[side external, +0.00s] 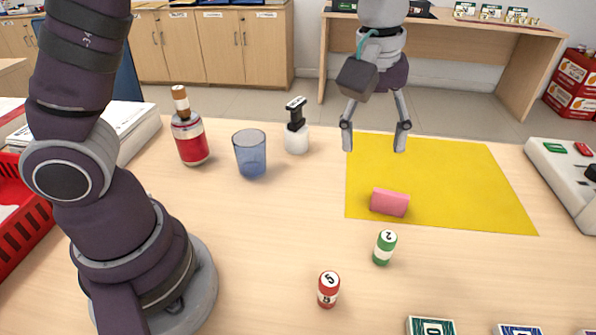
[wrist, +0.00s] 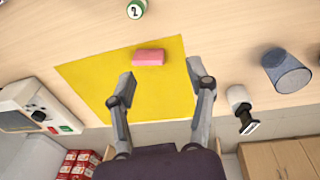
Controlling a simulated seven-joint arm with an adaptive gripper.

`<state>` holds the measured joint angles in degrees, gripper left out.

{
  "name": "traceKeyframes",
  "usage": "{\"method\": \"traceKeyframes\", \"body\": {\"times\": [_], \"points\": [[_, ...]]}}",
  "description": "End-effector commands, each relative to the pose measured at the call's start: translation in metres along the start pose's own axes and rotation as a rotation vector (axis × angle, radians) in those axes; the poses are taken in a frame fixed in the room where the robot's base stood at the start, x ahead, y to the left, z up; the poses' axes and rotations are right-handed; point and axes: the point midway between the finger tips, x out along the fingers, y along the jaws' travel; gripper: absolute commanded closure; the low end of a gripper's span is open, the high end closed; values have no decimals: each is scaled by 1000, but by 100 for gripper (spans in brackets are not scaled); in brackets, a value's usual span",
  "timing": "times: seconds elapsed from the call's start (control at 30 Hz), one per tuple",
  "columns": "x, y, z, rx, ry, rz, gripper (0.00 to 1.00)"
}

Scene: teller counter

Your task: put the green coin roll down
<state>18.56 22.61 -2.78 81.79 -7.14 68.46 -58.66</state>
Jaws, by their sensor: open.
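The green coin roll (side external: 385,247) stands upright on the wooden counter, just in front of the yellow mat (side external: 450,170). In the wrist view the green coin roll (wrist: 137,9) is at the top edge, partly cut off. My gripper (side external: 375,143) is open and empty, raised over the back left part of the mat, apart from the roll. In the wrist view its two fingers (wrist: 160,72) are spread wide with nothing between them.
A pink block (side external: 390,202) lies on the mat's front left part. A red coin roll (side external: 328,289) stands nearer the front. A blue cup (side external: 250,154), a pump bottle (side external: 296,130) and a red-labelled bottle (side external: 189,135) stand left. A grey machine (side external: 565,180) is at right.

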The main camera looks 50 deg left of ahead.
Motion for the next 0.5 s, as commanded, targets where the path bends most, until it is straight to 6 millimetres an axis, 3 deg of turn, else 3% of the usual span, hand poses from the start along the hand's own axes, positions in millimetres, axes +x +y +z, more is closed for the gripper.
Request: {"method": "traceKeyframes", "body": {"times": [0.03, 0.1, 0.2, 0.33, 0.5], "points": [[-18, -19, -6, 74, 33, 35, 46], [-35, -47, -9, 207, 86, 75, 46], [-50, -89, -5, 400, 174, 114, 46], [-49, -130, 7, 610, 280, 132, 46], [-40, -152, 18, 753, 351, 127, 46]]}}
